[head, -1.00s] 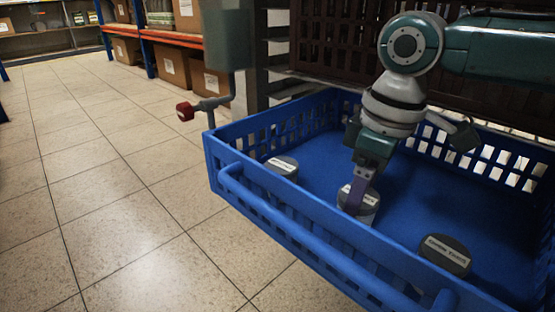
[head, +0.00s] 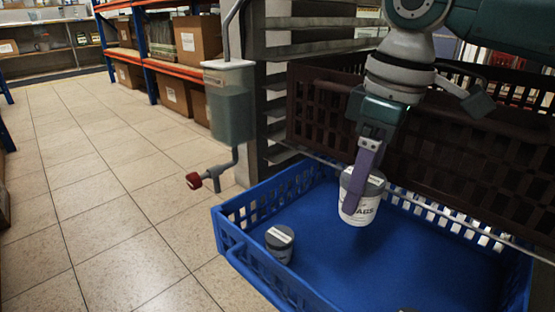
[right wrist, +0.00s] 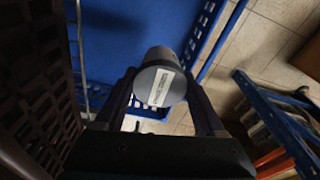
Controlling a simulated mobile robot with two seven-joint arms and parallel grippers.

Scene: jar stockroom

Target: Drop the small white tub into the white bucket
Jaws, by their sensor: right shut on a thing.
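My right gripper (head: 363,180) is shut on a small white tub (head: 361,212) with a grey lid. It holds the tub upright above the blue crate, toward its back. In the right wrist view the tub's grey lid (right wrist: 160,85) with a white label sits between the two fingers. No white bucket shows in either view. My left gripper is in neither view.
The blue crate (head: 262,262) below holds another grey-lidded tub (head: 279,243) at its left. A dark brown crate (head: 430,140) stands behind it. Open tiled floor (head: 110,215) lies left.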

